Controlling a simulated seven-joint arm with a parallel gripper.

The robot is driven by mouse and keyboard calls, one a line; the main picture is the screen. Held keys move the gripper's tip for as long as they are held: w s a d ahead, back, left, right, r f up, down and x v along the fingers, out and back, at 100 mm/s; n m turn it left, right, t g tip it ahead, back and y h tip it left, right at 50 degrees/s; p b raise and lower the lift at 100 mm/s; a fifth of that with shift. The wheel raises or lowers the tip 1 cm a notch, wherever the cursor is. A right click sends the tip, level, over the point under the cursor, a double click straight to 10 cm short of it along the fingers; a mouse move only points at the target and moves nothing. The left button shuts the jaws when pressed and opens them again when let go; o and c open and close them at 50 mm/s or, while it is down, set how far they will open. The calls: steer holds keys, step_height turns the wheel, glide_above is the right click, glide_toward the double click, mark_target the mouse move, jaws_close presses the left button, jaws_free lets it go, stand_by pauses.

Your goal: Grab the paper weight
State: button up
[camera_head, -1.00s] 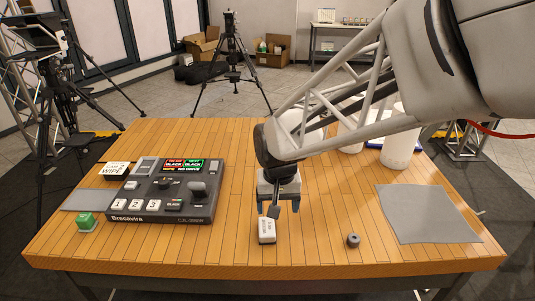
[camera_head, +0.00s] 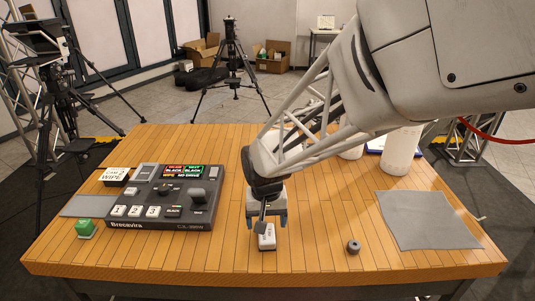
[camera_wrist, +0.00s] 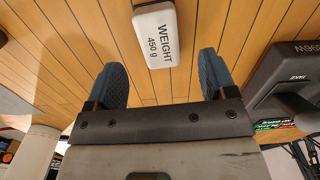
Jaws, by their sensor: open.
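The paper weight (camera_head: 267,241) is a small white block lying on the wooden table near its front edge, right of the switcher console. In the wrist view the weight (camera_wrist: 155,38) shows the print "WEIGHT 450 g" and dark end parts. My gripper (camera_head: 267,219) is just behind and above the weight in the head view, partly covering its far end. In the wrist view my gripper (camera_wrist: 160,76) has its two blue-grey fingers wide apart with nothing between them. The weight lies beyond the fingertips, roughly centred between them.
A dark switcher console (camera_head: 163,197) stands close on the left. A green-topped block (camera_head: 86,228) is at the front left. A small dark round piece (camera_head: 353,247) and a grey mat (camera_head: 430,219) lie to the right. White cylinders (camera_head: 402,152) stand at the back right.

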mark_target(267, 233)
steer(key=shift+f, duration=0.2)
steer(key=shift+f, duration=2.5)
steer(key=shift+c, duration=0.4)
steer(key=c, duration=1.2)
